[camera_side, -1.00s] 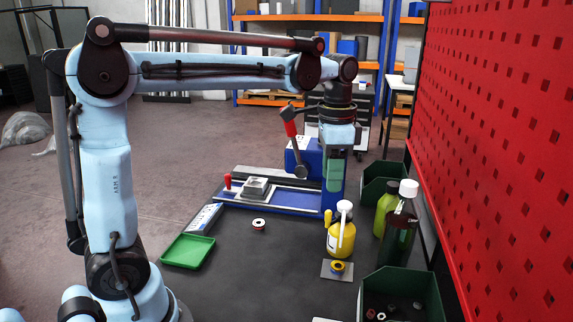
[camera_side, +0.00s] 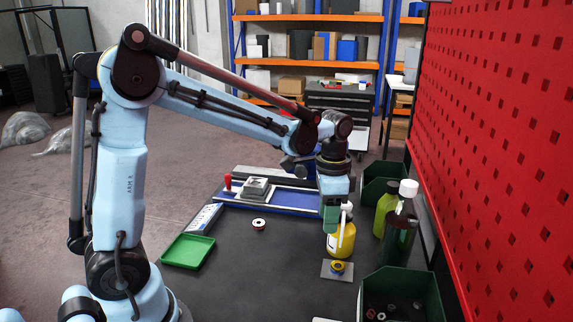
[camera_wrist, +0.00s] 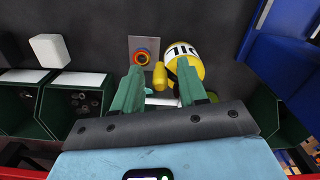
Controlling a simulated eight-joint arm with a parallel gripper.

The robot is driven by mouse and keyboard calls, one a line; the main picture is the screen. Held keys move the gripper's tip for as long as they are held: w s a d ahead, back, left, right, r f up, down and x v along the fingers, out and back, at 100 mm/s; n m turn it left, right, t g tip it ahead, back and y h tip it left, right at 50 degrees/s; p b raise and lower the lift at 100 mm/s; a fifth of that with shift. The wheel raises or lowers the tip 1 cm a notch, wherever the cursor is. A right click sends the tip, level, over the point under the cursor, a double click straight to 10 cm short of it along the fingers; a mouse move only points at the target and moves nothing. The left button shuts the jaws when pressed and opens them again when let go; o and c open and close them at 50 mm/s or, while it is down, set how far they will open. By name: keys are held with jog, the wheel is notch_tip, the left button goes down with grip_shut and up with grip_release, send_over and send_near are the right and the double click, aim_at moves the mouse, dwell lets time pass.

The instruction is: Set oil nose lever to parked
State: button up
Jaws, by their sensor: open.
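A yellow oil bottle (camera_side: 341,241) with a white upright top (camera_side: 347,208) stands on the dark table. My gripper (camera_side: 331,217) points down at its upper left side in the side view and covers part of it. In the wrist view my gripper (camera_wrist: 159,68) is open. Its green fingers straddle a small yellow nose (camera_wrist: 160,76) on the bottle, with no clear contact. A white part, probably the bottle's top, shows lower between the fingers. The bottle's yellow body (camera_wrist: 187,58) lies beyond the right fingertip. I cannot make out which part is the lever.
A grey plate (camera_side: 328,272) with a small ringed piece (camera_side: 337,267) lies in front of the bottle. A green tray (camera_side: 187,251) and spool (camera_side: 258,224) sit left; mid-table is free.

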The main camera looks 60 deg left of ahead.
jog(key=shift+d, duration=0.1)
grip_shut()
jog(key=shift+s+m, duration=0.1)
jog(key=shift+m, duration=0.3)
jog(key=w+a+m, duration=0.4)
jog(key=a+m, duration=0.1)
jog(key=m, duration=1.2)
jog(key=shift+w+a, duration=0.25)
jog(key=shift+a, duration=0.1)
dwell(0.4)
